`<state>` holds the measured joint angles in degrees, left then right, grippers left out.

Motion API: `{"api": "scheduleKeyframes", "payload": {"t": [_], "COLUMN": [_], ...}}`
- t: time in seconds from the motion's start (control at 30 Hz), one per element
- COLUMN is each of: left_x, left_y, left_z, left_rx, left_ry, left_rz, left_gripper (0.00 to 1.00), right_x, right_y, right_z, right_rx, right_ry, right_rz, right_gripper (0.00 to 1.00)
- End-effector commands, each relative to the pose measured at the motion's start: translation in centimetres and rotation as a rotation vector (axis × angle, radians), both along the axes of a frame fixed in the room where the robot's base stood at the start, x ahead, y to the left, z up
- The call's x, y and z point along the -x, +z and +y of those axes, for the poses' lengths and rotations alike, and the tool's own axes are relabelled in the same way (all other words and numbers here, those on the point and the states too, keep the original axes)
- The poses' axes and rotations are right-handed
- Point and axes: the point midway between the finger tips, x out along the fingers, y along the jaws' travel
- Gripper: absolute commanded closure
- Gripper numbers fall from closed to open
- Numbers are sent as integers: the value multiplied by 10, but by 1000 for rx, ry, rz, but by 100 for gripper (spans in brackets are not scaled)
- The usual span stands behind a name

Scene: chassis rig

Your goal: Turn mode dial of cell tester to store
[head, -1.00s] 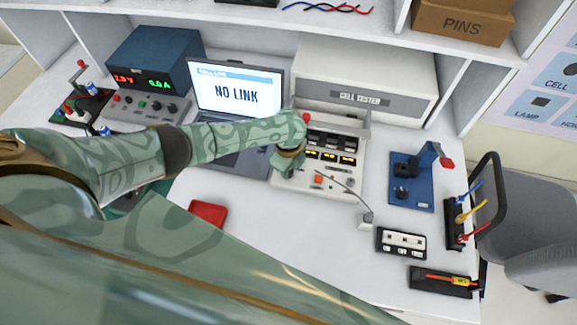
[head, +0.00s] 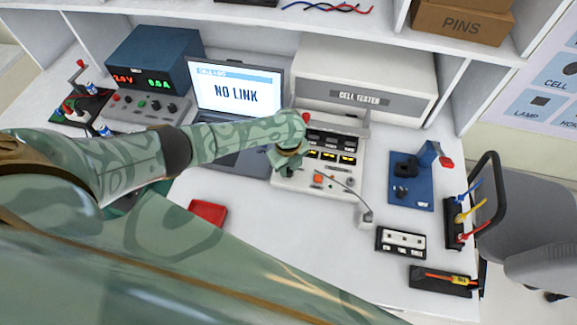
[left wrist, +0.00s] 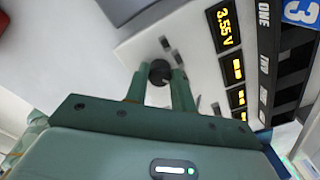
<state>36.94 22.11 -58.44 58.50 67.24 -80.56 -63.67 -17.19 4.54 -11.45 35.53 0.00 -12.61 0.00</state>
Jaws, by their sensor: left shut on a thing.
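The cell tester (head: 362,98) is a white box at the back of the bench with a sloped front panel (head: 335,190) of yellow displays and controls. In the left wrist view its panel (left wrist: 200,62) shows a display reading 3.55 V. The dark round mode dial (left wrist: 159,72) sits between the fingertips of my left gripper (left wrist: 158,82), which is shut on it. In the head view the left gripper (head: 287,168) is at the panel's left side and hides the dial. The dial's marks cannot be read. My right gripper is not in view.
A laptop (head: 236,95) reading NO LINK stands left of the tester, with a blue power supply (head: 153,65) beyond it. A blue fixture (head: 411,180) and black trays (head: 401,242) are on the right. A red tray (head: 207,213) lies at the front. A thin bent rod (head: 345,192) rises before the panel.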

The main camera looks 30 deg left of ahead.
Motion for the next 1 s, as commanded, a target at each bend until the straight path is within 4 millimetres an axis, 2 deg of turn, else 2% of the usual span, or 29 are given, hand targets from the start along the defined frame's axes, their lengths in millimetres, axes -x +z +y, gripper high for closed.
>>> {"api": "scheduleKeyframes", "payload": {"t": [0.13, 0.17, 0.23, 0.5, 0.63, 0.77, 1.0], "left_x": [0, 0, 0, 0, 0, -1, 0], "left_y": [0, 0, 0, 0, 11, 39, 106], "left_z": [0, 0, 0, 0, 0, 1, 1], "left_rx": [0, 0, 0, 0, 0, 0, -1], "left_ry": [-2, -2, -1, 0, 0, -1, -1], "left_rz": [1, 1, 1, 0, -1, -4, -4], "left_gripper": [98, 72, 53, 53, 53, 53, 53], "right_x": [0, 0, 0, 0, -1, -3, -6], "right_y": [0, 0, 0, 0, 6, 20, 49], "right_z": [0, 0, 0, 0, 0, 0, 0], "right_rx": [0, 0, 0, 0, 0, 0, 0], "right_ry": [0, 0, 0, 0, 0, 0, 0], "right_rz": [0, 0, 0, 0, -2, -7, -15], "right_gripper": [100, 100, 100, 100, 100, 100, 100]}}
